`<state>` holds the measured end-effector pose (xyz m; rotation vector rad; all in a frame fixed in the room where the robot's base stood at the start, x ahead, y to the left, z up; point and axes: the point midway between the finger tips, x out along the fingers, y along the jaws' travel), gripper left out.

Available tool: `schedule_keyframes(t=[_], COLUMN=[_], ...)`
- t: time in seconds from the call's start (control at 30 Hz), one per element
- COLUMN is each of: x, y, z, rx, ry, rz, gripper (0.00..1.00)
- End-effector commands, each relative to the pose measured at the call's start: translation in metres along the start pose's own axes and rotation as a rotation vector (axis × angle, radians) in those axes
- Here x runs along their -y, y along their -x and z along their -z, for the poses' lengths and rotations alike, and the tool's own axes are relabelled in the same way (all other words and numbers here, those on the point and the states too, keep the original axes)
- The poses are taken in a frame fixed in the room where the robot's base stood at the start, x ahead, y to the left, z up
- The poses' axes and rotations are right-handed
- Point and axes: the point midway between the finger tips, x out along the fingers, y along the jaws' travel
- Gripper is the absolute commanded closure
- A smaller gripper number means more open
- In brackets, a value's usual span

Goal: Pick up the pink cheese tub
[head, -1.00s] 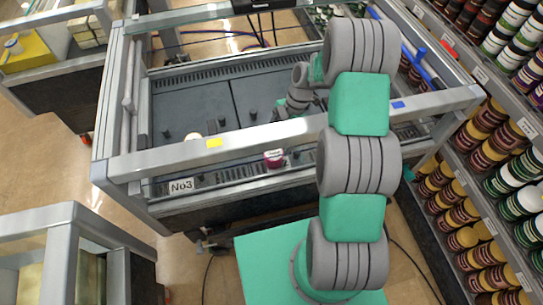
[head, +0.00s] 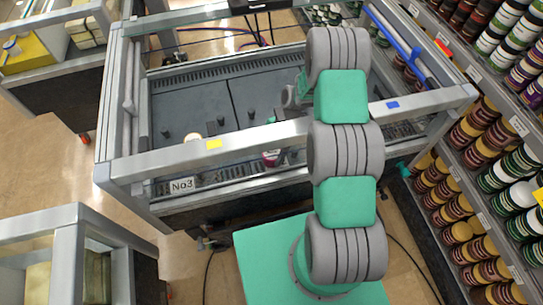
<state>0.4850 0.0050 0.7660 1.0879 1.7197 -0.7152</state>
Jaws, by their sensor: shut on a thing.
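The pink cheese tub (head: 270,158) shows just below the front rail of the metal-framed bench, at its inner front edge. It is small, and its upper part is hard to make out. My gripper (head: 271,150) is at the tub, shut on it. The front rail and my own arm hide most of the gripper, so its fingers cannot be made out clearly. Whether the tub is clear of the surface under it cannot be told.
The front rail (head: 240,138) crosses close in front of the tub. Dark knobs stand on the bench's grey floor (head: 190,100). Shelves of jars (head: 480,190) line the right side.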

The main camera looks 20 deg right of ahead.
Motion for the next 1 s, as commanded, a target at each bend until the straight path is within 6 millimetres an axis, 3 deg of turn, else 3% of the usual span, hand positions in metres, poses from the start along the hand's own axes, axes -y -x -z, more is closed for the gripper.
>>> schedule_keyframes(t=[0.5, 0.93, 1.0], x=[-0.001, -0.002, -0.01], y=[0.001, 0.01, 0.009], z=[0.0, 0.003, -0.001], rx=[0.001, 0.002, 0.001], ry=[0.001, 0.002, 0.003], rz=[-0.001, -0.005, -0.004], gripper=[0.91, 0.91, 0.91])
